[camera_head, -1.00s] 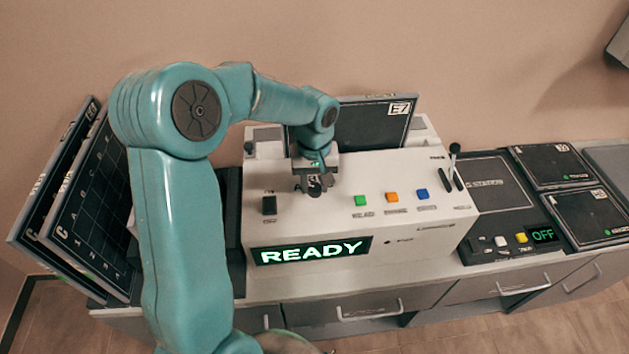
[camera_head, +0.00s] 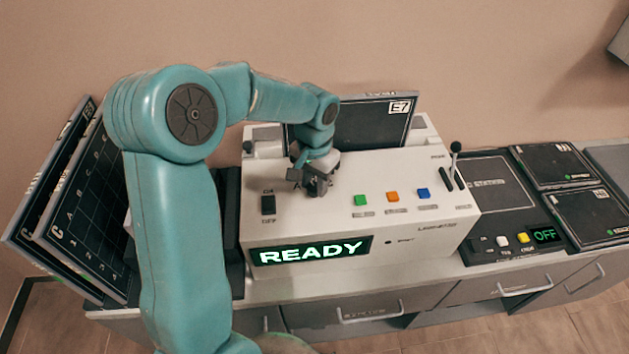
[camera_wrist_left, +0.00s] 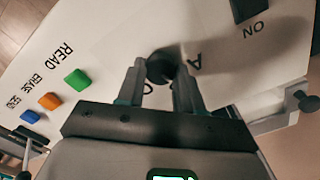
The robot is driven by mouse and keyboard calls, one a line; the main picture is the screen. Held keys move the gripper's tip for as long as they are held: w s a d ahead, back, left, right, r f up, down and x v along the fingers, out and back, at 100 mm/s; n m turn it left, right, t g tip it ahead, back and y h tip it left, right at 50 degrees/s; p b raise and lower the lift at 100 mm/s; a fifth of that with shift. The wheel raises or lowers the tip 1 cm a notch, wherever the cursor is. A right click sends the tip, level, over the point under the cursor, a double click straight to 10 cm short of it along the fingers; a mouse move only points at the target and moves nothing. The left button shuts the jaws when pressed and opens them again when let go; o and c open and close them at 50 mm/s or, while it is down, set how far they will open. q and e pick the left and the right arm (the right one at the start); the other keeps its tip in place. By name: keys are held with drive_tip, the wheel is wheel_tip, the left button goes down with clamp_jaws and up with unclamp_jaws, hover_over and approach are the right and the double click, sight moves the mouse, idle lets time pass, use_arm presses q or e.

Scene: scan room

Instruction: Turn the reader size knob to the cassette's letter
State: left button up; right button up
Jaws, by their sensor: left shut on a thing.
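The reader (camera_head: 400,238) is a white box on the counter with a lit READY display (camera_head: 312,251). My left gripper (camera_head: 316,188) is over its top panel, left of the green button. In the left wrist view the gripper (camera_wrist_left: 160,82) is shut on the dark round size knob (camera_wrist_left: 160,68). A letter A shows on the panel beside the knob; other letters are hidden by the fingers. A cassette (camera_head: 365,125) stands upright in the back of the reader, with a white label that seems to read E7. My right gripper is not in view.
Green (camera_head: 361,200), orange (camera_head: 392,196) and blue (camera_head: 423,193) buttons sit right of the gripper, and a black ON switch (camera_head: 268,205) sits left. A lever (camera_head: 453,160) stands at the right end. Cassettes lean at far left (camera_head: 85,200); a panel reading OFF (camera_head: 544,235) is at right.

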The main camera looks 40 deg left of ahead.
sight(314, 187)
use_arm(q)
drive_tip(key=shift+r+m, duration=0.1)
drive_tip(key=shift+m, duration=1.8)
drive_tip(key=o, duration=1)
drive_tip(key=shift+s, duration=0.1)
drive_tip(key=shift+o, duration=0.2)
drive_tip(key=shift+r, duration=0.1)
wheel_tip(314, 187, up, 16)
